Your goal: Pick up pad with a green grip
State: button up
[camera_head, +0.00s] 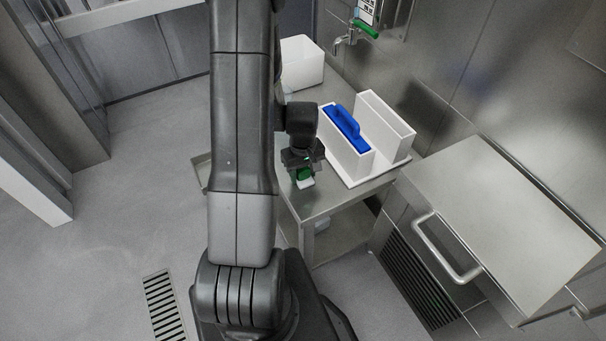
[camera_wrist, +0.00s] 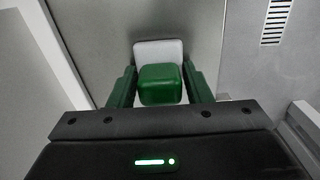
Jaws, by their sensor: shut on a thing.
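The pad with a green grip (camera_wrist: 160,84) is between the two green fingers of my gripper (camera_wrist: 160,90) in the wrist view. Its white pad part (camera_wrist: 158,48) shows beyond the green grip. In the head view my gripper (camera_head: 304,172) is shut on the green grip, and the white pad (camera_head: 306,184) hangs below it. They are over the front left part of the steel table, beside the white holders. I cannot tell how far the pad is above the table.
A white holder with a blue-handled pad (camera_head: 346,128) and an empty-looking white holder (camera_head: 385,125) stand right of my gripper. A white bin (camera_head: 301,64) is at the back. A green-handled tap (camera_head: 352,36) is on the wall. A steel door with a handle (camera_head: 447,248) is at right.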

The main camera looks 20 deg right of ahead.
jog(key=shift+r, duration=0.1)
notch_tip(320, 180, up, 10)
jog(key=shift+f, duration=0.1)
dwell(0.5)
